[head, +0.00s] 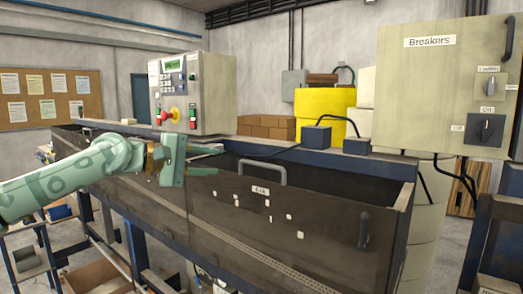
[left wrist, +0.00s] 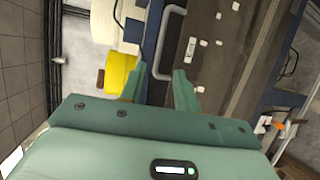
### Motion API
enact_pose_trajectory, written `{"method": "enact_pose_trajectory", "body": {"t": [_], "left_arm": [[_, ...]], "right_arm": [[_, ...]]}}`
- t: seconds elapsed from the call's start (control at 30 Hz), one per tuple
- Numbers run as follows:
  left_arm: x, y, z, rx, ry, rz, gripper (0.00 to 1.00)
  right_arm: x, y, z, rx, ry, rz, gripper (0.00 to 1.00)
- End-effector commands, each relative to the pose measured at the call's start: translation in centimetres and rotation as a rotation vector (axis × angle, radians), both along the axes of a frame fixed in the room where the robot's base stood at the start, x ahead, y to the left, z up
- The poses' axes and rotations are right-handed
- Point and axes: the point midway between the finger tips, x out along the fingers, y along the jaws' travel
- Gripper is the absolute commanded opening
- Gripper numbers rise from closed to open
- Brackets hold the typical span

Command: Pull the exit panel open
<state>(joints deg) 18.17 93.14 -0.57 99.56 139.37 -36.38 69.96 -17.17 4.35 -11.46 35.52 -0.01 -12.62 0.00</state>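The exit panel (head: 232,217) is the dark brown front panel of the long machine, with a small white label that seems to read "Exit" (head: 260,190). A grey U-shaped handle (head: 263,165) stands at its top edge. The handle also shows in the left wrist view (left wrist: 176,29), ahead of the fingers. My left gripper (head: 212,160) is open and empty, left of the handle and apart from it. Its two fingers (left wrist: 163,85) show spread in the left wrist view. My right gripper is not in either view.
A control box (head: 205,95) with red and green buttons stands behind my left gripper. A breaker cabinet (head: 425,85) is at the right. A yellow roll (head: 325,108) and brown boxes (head: 265,127) are behind the machine. A dark vertical handle (head: 364,229) is at the panel's right end.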

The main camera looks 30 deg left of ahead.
Motion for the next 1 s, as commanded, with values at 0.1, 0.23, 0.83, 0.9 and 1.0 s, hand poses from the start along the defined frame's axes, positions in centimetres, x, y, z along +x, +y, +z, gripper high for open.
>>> {"method": "enact_pose_trajectory", "body": {"t": [0.1, 0.23, 0.83, 0.9, 1.0], "left_arm": [[0.5, -0.5, 0.8, -0.003, 0.001, -0.004, 0.32], [1.2, -0.9, 0.6, -0.007, -0.003, -0.001, 0.32], [11.7, -6.4, -2.4, -0.002, -0.001, -0.002, 0.32], [12.2, -6.7, -2.7, 0.000, 0.000, -0.002, 0.32], [12.7, -6.9, -2.8, 0.003, 0.000, -0.003, 0.32]], "right_arm": [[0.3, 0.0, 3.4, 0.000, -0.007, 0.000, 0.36], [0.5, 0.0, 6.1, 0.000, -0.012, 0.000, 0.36], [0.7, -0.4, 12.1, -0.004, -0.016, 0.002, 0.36], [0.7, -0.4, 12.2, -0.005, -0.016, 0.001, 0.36], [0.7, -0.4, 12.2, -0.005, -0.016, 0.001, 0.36]]}}
